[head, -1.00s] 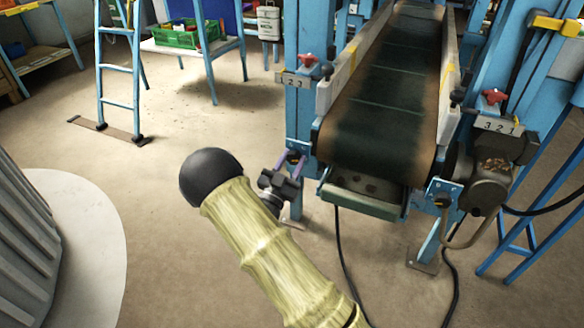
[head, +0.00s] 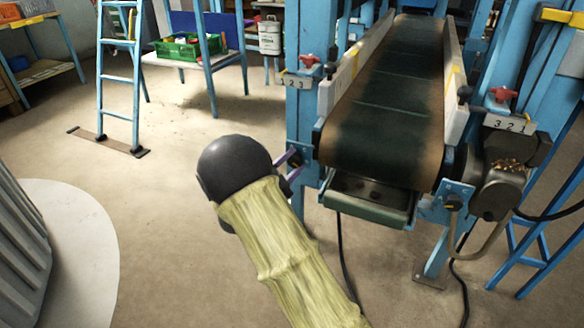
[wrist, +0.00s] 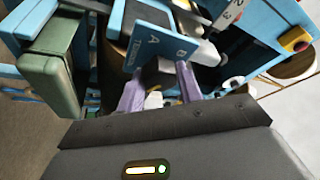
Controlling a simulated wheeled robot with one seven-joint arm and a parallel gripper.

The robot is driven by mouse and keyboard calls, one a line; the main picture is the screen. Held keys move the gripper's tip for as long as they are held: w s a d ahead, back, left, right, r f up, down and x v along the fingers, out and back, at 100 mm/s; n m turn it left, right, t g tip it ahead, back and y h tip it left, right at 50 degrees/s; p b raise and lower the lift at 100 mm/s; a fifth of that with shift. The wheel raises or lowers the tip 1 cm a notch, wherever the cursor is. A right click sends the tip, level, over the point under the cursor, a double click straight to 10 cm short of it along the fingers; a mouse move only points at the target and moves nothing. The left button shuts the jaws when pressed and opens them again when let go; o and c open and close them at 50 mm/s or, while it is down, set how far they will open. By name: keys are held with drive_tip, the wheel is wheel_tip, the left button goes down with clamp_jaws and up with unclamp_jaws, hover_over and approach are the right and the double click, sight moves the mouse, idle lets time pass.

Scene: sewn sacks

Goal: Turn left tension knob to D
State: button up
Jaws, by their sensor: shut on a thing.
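The left tension knob (wrist: 152,76) is dark and sits at the left front corner of the conveyor frame. In the wrist view it shows partly between the purple fingers of my gripper (wrist: 158,90), which are shut on it. A blue plate (wrist: 160,42) beside it bears an A and another letter that is hard to read. I cannot tell where the knob points. In the head view my gripper (head: 288,163) is at the blue post, mostly hidden by my arm, and the knob is hard to make out.
The dark conveyor belt (head: 388,100) runs away from me. A green-grey tray-like part (head: 368,203) juts out under its front end. Red knobs stand above number plates on the left (head: 308,62) and right (head: 501,94) posts. A motor (head: 500,180) is at the right. Open floor lies left.

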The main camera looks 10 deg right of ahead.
drive_tip(key=shift+f, duration=0.1)
idle(0.4)
drive_tip(key=o, duration=1)
drive_tip(key=shift+a, duration=0.1)
drive_tip(key=p+v, duration=0.3)
drive_tip(key=v, duration=1.4)
drive_tip(key=shift+a+p, duration=0.2)
drive_tip(key=shift+p, duration=0.1)
